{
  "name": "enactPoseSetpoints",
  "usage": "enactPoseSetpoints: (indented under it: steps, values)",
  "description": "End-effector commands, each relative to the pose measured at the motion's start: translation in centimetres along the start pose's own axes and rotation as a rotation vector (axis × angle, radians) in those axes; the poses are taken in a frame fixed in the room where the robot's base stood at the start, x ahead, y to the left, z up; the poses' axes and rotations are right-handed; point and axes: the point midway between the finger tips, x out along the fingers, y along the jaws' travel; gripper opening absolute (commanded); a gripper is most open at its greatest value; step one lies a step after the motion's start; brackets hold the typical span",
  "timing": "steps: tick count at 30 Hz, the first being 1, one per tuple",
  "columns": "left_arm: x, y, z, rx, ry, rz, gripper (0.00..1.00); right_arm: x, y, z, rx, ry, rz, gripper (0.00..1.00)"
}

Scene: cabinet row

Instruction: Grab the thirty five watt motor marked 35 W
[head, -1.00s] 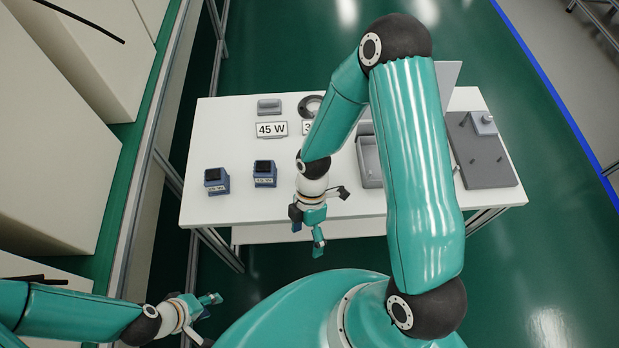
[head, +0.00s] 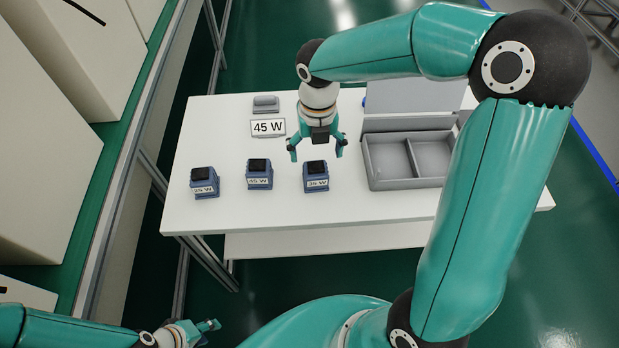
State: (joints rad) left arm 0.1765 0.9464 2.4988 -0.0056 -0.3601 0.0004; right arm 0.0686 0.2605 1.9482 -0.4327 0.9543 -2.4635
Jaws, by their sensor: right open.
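Three blue motors with black tops stand in a row on the white table (head: 270,215). The right one (head: 316,178) has a label that seems to read 35 W. The middle motor (head: 259,175) seems to read 45 W. The left motor (head: 204,183) has a small label that is hard to read. My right gripper (head: 317,152) is open and empty, its fingers spread just behind and above the right motor, not visibly touching it. My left gripper (head: 207,333) is at the bottom edge, partly cut off, away from the table, with its fingers apart.
A 45 W sign (head: 268,128) and a small grey block (head: 265,104) stand behind the motors. A grey two-compartment box (head: 371,176) with a raised lid is to the right. The front left is clear.

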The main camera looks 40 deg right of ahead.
Motion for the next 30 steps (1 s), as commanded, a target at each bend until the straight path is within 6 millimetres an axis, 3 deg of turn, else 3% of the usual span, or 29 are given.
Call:
enactPoseSetpoints:
  steps: [1,6,14,24,30]
  values:
    - [0.2,-0.1,0.0,0.0,0.0,0.0,0.4,1.3,-0.1,0.0,0.0,0.004,-0.003,0.88]
    - [0.4,-0.1,0.0,0.0,0.0,0.0,0.4,4.2,0.0,0.0,0.0,0.003,-0.002,0.88]
    - [0.4,-0.2,0.0,0.0,0.0,0.0,0.4,5.8,0.0,0.2,0.001,0.001,-0.001,0.88]
    - [0.5,-0.2,0.0,0.0,0.0,0.0,0.4,10.0,-0.1,1.3,0.0,0.003,-0.001,0.88]
    - [0.5,-0.2,0.0,0.0,0.0,0.0,0.4,10.6,0.0,1.4,-0.001,0.0,0.001,0.88]
